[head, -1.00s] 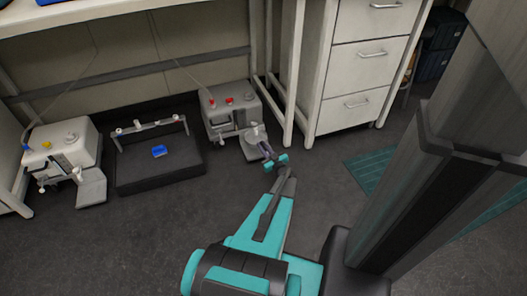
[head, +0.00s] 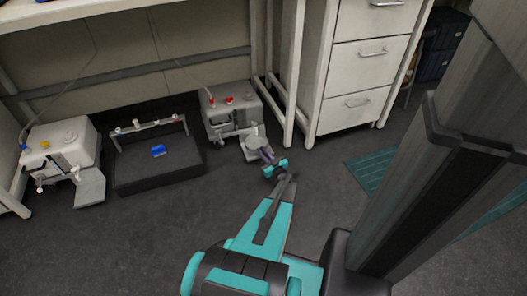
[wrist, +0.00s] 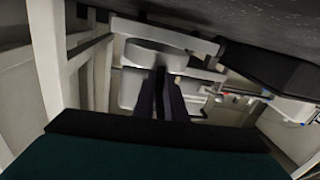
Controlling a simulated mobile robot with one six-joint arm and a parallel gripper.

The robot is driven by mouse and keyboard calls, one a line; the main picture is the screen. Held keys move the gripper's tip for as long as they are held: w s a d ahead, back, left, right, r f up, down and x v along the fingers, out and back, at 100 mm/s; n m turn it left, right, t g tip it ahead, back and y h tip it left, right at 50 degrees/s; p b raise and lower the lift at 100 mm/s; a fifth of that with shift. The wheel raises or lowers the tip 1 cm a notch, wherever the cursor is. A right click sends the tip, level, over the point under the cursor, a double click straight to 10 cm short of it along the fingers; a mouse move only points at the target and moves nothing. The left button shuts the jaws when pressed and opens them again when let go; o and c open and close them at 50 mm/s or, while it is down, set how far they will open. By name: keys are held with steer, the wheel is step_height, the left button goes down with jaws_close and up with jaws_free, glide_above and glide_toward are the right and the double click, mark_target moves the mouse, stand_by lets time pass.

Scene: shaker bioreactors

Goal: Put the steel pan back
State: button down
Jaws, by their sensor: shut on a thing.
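In the wrist view, my gripper's dark fingers (wrist: 164,82) lie close together, pointing at a pale round piece (wrist: 150,58) that looks like the pan. Whether the pan rests on the machine or hangs just clear of it cannot be told.
A black tray (head: 160,180) with a small rack and a blue item (head: 158,151) is left of the machine. Another white machine (head: 60,145) stands further left. A bench leg (head: 291,80) and a drawer cabinet (head: 350,75) are close on the right. The front floor is clear.

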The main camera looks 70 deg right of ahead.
steer(key=shift+f, duration=0.4)
steer(key=c, duration=1.8)
jaws_free()
steer(key=shift+f, duration=0.2)
steer(key=shift+r, duration=0.45)
steer(key=p+v, duration=0.3)
steer(key=v, duration=0.9)
steer(key=shift+r, duration=0.35)
steer(key=shift+r, duration=0.15)
